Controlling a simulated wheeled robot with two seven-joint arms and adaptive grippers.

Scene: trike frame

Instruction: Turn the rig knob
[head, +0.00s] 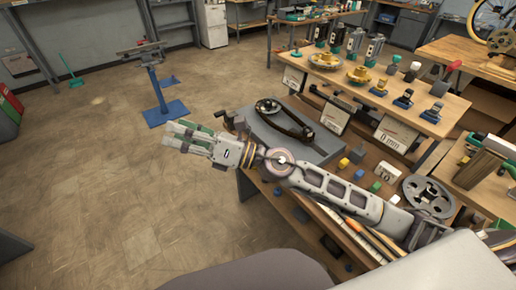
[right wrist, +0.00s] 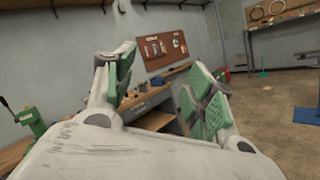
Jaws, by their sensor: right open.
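My right gripper (head: 176,138) reaches over the workbench's left end and points left, over the open floor. In the right wrist view its two green-padded fingers (right wrist: 163,82) are spread apart with nothing between them. A blue stand (head: 157,88) with a grey clamp-like head (head: 141,48) stands on the floor beyond the gripper, clear of it. No knob can be made out clearly on this stand or elsewhere, so I cannot tell which part is the rig knob. My left gripper is not in view.
Under my right arm, a workbench (head: 243,186) holds a dark grey plate (head: 262,127) with a black part, small coloured blocks and a grey wheel (head: 428,196). A wooden shelf (head: 432,125) stands behind. The floor (head: 85,180) at left is open.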

